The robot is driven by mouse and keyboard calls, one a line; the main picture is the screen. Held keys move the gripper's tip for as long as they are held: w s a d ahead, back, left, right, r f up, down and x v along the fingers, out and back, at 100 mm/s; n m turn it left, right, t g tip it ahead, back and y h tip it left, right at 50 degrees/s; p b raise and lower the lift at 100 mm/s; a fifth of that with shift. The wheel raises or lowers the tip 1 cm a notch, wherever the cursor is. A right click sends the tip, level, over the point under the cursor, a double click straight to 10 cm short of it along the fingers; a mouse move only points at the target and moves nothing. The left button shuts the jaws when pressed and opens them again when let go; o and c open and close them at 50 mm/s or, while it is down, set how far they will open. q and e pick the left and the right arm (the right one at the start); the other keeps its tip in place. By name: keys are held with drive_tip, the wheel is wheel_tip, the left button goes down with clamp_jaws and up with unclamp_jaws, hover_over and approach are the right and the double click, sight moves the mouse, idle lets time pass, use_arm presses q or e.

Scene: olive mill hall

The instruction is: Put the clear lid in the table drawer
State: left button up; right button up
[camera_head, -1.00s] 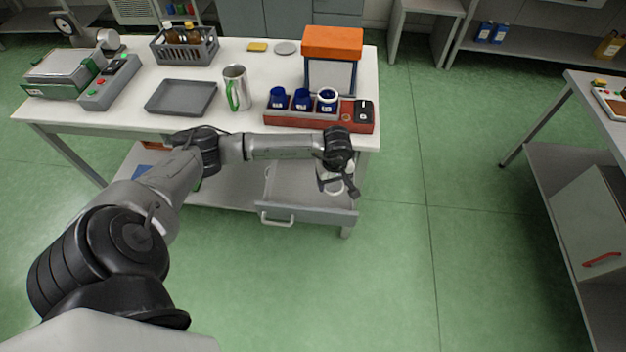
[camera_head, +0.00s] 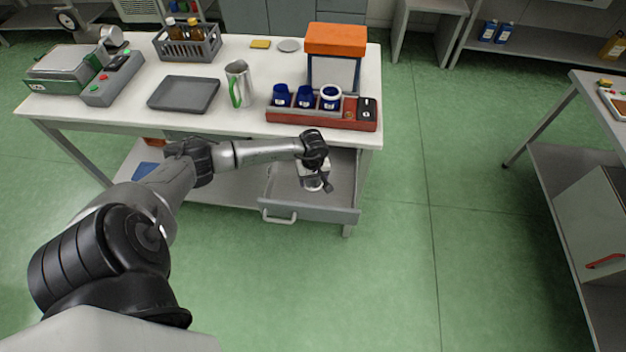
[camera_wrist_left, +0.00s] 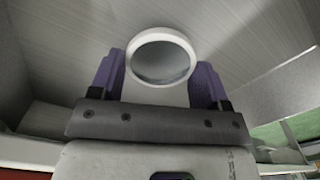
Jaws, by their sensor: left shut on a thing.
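The clear lid (camera_wrist_left: 162,56), a round disc with a white rim, is held between the purple fingertips of my left gripper (camera_wrist_left: 160,75). In the head view my left gripper (camera_head: 318,183) is over the open table drawer (camera_head: 340,213), within its outline, and the lid is mostly hidden by the hand there. The left gripper is shut on the lid. In the wrist view the pale drawer floor (camera_wrist_left: 235,30) lies behind the lid; I cannot tell whether they touch. The drawer is pulled out under the right end of the white table, its handle at the front. My right gripper is out of view.
On the table (camera_head: 210,125) stand a red rack (camera_head: 285,116) with three blue cups, an orange-topped box (camera_head: 335,40), a metal jug (camera_head: 238,85), a grey tray (camera_head: 182,93) and a bottle crate (camera_head: 188,46). The green floor to the right is clear.

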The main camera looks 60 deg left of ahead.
use_arm(q)
drive_tip(key=shift+f, duration=0.6)
drive_tip(key=shift+f+b, duration=0.2)
drive_tip(key=shift+b, duration=0.1)
drive_tip(key=o, duration=0.9)
drive_tip(key=shift+r, duration=0.1)
